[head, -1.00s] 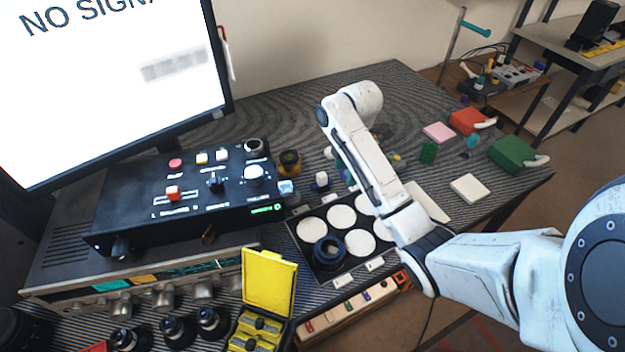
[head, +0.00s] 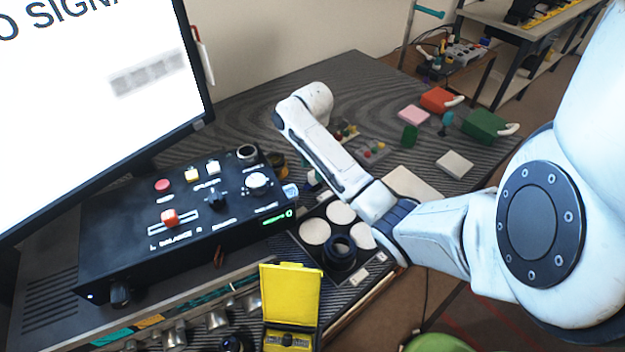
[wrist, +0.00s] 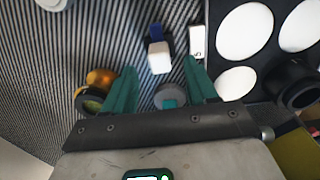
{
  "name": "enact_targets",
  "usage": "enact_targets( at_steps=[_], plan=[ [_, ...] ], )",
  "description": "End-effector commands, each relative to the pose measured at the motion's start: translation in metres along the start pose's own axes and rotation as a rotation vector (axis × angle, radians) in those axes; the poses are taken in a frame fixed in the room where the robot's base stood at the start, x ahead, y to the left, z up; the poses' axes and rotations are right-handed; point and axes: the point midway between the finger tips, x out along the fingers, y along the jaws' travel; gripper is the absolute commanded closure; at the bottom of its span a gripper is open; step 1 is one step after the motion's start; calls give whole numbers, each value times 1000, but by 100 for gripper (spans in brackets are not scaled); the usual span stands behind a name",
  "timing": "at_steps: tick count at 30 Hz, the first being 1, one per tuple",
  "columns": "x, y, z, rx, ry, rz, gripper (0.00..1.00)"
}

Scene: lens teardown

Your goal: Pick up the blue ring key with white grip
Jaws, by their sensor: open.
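The blue ring key with white grip (wrist: 158,57) shows in the wrist view, with its white block nearer my gripper and its blue part pointing away. It lies on the striped mat, just beyond and between the fingertips. My gripper (wrist: 160,70) has two teal fingers spread apart, with nothing clasped between them.
A black tray with white round pads (wrist: 244,31) and a dark lens ring (wrist: 294,84) is right of the fingers. An amber-and-black part (wrist: 98,90) is close to the left finger. A grey round part (wrist: 170,97) lies between the fingers. The black control box (head: 185,215) stands left.

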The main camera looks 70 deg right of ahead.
Motion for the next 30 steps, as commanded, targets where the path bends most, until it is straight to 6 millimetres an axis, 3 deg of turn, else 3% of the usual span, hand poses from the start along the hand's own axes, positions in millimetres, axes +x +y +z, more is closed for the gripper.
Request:
enact_targets(
  at_steps=[10,20,30],
  plan=[
    [44,0,4,1,0,-4,43],
    [51,0,3,0,0,-1,43],
    [51,0,3,0,0,-1,75]
  ],
)
